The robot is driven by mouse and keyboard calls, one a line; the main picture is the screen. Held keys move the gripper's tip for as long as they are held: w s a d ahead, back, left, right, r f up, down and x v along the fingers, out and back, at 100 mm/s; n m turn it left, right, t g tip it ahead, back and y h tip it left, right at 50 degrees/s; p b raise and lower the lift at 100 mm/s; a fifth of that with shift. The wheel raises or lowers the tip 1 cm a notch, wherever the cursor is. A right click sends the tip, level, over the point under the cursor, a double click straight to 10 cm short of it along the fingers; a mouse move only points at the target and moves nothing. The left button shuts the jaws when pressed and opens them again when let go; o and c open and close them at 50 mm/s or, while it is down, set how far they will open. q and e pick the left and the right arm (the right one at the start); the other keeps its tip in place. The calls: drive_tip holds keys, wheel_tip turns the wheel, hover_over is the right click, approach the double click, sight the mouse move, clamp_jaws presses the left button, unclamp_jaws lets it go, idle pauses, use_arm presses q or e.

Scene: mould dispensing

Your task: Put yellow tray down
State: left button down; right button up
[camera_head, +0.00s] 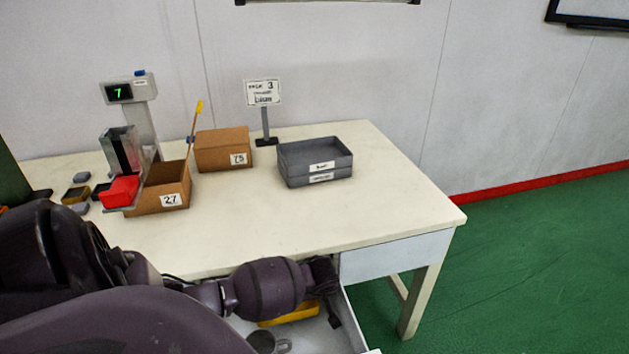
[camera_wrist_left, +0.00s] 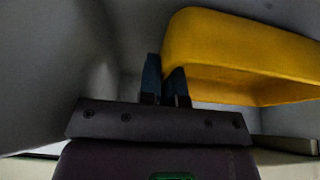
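The yellow tray (camera_head: 290,313) shows in part inside the open drawer (camera_head: 357,325) at the table's front, below my left arm. It fills the upper right of the left wrist view (camera_wrist_left: 215,50). My left gripper's two fingers (camera_wrist_left: 165,84) are close together at the tray's near left corner, with its wall seemingly pinched between them. In the head view the gripper (camera_head: 333,308) is down in the drawer and mostly hidden by my arm. I cannot tell whether the tray touches the drawer floor. My right gripper is not in view.
A metal cup (camera_head: 268,343) is in the drawer near the tray. On the table (camera_head: 350,222) stand stacked grey trays (camera_head: 316,162), two cardboard boxes (camera_head: 222,150), a red container (camera_head: 120,191) and a display reading 7 (camera_head: 120,92). The drawer walls are close around my left gripper.

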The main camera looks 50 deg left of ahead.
use_arm(q)
drive_tip(key=shift+f, duration=0.2)
drive_tip(key=c, duration=1.3)
unclamp_jaws()
drive_tip(key=shift+r, duration=0.5)
drive_tip(key=p+v, duration=0.1)
drive_tip(key=v, duration=0.3)
drive_tip(key=shift+w+r+p, duration=0.15)
drive_tip(key=shift+r+p, duration=0.2)
drive_tip(key=p+v, duration=0.2)
drive_tip(key=v, duration=0.5)
drive_tip(key=shift+s+d+r, duration=0.2)
drive_tip(key=shift+s+r, duration=0.05)
